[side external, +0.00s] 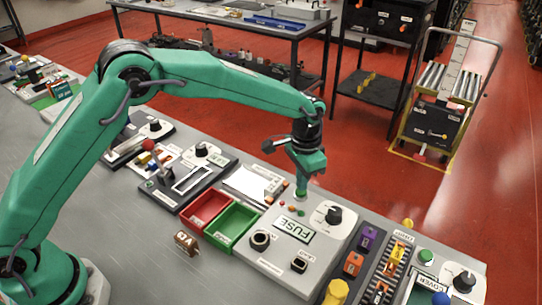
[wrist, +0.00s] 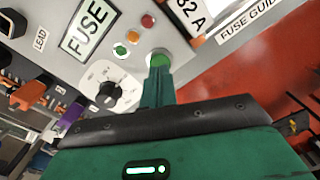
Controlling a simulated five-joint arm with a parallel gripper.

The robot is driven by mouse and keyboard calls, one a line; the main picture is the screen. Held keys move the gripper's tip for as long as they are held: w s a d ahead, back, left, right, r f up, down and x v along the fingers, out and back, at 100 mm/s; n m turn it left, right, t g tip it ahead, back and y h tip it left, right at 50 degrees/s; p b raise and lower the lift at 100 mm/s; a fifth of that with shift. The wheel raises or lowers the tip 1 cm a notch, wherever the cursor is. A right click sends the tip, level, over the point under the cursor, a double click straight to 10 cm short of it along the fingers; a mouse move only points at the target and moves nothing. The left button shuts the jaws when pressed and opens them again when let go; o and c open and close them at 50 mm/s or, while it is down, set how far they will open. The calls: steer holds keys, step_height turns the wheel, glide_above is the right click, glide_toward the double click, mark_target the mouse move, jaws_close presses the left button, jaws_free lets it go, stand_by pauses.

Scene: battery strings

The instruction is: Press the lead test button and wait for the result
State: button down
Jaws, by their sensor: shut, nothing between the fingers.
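The grey tester panel (side external: 275,262) has a display (side external: 293,228) reading FUSE; the display also shows in the wrist view (wrist: 90,30). A green button (wrist: 158,58) sits at the panel's far corner, beside red (wrist: 147,21), amber (wrist: 133,37) and green (wrist: 119,51) lamps. My gripper (side external: 301,187) points down over this button, its shut, empty fingers (wrist: 158,72) at the button and partly covering it. They look in contact, but I cannot tell how far the button is pressed. A LEAD label (wrist: 40,40) lies past the display.
A dial with a black knob (side external: 334,215) is on the panel, near my gripper. Red (side external: 206,209) and green (side external: 232,226) trays stand to its left. Purple and orange blocks (side external: 354,262) stand to the right. A white card (wrist: 190,14) reads 82 A.

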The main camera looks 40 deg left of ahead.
steer(key=shift+f, duration=0.9)
stand_by(0.3)
steer(key=shift+r, duration=0.1)
steer(key=shift+r, duration=2.95)
